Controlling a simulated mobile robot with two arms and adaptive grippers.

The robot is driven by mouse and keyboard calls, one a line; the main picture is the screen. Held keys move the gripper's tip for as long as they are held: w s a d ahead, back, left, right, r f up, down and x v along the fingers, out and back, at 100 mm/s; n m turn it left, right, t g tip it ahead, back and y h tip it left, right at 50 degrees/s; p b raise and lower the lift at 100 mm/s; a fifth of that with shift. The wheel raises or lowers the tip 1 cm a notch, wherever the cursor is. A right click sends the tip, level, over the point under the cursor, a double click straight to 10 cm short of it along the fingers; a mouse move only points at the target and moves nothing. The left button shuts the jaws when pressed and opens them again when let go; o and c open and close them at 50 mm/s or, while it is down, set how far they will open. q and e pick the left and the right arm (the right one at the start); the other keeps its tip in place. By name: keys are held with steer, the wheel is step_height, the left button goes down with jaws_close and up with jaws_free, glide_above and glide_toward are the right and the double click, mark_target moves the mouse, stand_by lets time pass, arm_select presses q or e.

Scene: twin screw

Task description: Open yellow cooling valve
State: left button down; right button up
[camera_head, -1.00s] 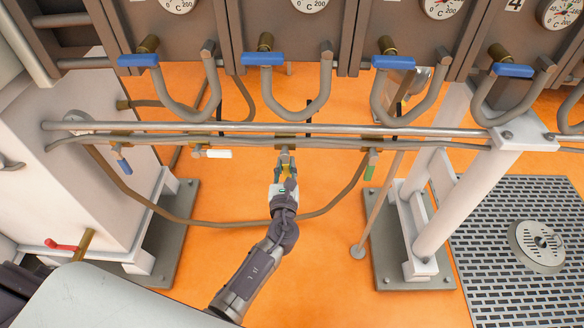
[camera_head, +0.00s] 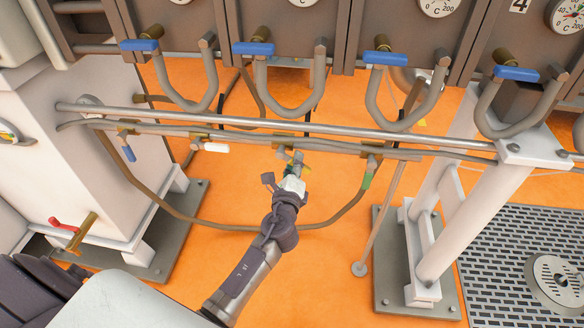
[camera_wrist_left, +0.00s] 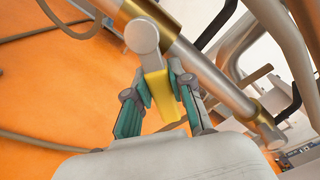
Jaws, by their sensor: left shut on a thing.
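The yellow valve handle (camera_wrist_left: 158,92) shows in the left wrist view, hanging from a round grey joint under a brass fitting on the metal pipe. My left gripper (camera_wrist_left: 160,78) has its green-padded fingers on either side of the handle and is shut on it. In the head view my left gripper (camera_head: 295,170) is at the middle valve below the horizontal pipes. It mostly hides the yellow handle there, with only a little yellow showing. My right gripper is not in view.
A blue-handled valve (camera_head: 129,153) and a white-handled valve (camera_head: 215,147) are to the left on the same pipe. A green-handled valve (camera_head: 367,179) is to the right. A red-handled valve (camera_head: 62,225) is at the lower left. A white stand (camera_head: 455,215) is at the right.

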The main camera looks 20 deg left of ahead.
arm_select(q)
steer(key=n, duration=0.1)
steer(key=r+n, duration=0.1)
steer(key=n, duration=0.1)
steer(key=shift+d+n+b, duration=0.3)
steer(key=shift+d+b, duration=0.05)
steer(key=shift+b, duration=0.05)
steer(key=shift+w+d+r+n, duration=0.1)
steer(key=shift+r+n, duration=0.3)
steer(key=shift+n, duration=0.45)
steer(key=shift+r+n, duration=0.35)
steer(key=shift+n, duration=0.5)
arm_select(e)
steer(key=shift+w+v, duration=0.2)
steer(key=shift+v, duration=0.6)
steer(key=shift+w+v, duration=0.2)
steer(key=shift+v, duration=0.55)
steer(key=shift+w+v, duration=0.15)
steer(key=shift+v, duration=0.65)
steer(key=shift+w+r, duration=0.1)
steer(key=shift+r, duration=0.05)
arm_select(q)
steer(key=c, duration=1)
jaws_free()
steer(key=v, duration=0.7)
steer(key=shift+s, duration=0.3)
